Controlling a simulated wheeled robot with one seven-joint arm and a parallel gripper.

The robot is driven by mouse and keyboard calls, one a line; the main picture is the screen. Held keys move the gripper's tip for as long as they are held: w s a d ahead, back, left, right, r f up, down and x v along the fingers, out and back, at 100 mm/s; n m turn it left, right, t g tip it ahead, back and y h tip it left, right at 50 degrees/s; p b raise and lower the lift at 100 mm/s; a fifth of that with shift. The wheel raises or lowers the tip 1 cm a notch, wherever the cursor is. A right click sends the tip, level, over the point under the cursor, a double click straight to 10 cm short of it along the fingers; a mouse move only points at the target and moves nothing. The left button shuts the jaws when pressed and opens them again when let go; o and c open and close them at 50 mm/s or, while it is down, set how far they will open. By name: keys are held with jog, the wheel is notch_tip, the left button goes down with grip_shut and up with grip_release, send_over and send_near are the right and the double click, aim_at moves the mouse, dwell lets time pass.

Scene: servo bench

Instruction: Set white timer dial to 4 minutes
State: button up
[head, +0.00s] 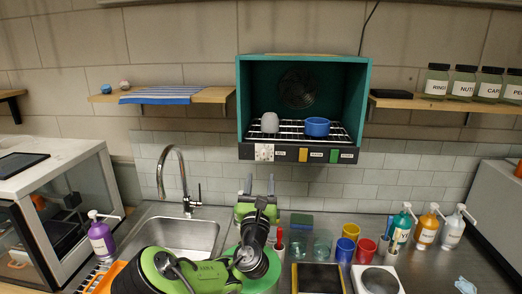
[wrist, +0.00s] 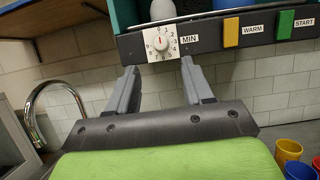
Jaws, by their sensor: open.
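The white timer dial (wrist: 160,42) is on a square white plate with numbers around it, marked MIN, on the dark front panel of the teal box. A red mark on its knob points roughly up, toward the top of the scale; the exact reading is too small to tell. The dial also shows in the head view (head: 264,152). My gripper (wrist: 159,66) is open and empty, its two fingers pointing up toward the panel. The fingertips appear just below the dial, apart from it, one to each side. In the head view my gripper (head: 259,182) is below the panel.
A yellow WARM button (wrist: 231,32) and a green START button (wrist: 285,24) sit right of the dial. The teal box (head: 243,90) holds a grey cup (head: 270,122) and a blue bowl (head: 317,127) on a rack. A faucet (head: 183,172) stands at left.

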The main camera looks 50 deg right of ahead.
aim_at(264, 157)
jog(key=p+x, duration=0.2)
jog(key=x, duration=0.1)
jog(key=p+x, duration=0.1)
jog(key=x, duration=0.3)
jog(key=shift+d+r+p, duration=0.1)
jog(key=shift+r+p, duration=0.2)
jog(key=shift+p, duration=0.05)
jog(key=shift+w+d, duration=0.2)
jog(key=shift+d, duration=0.1)
grip_shut()
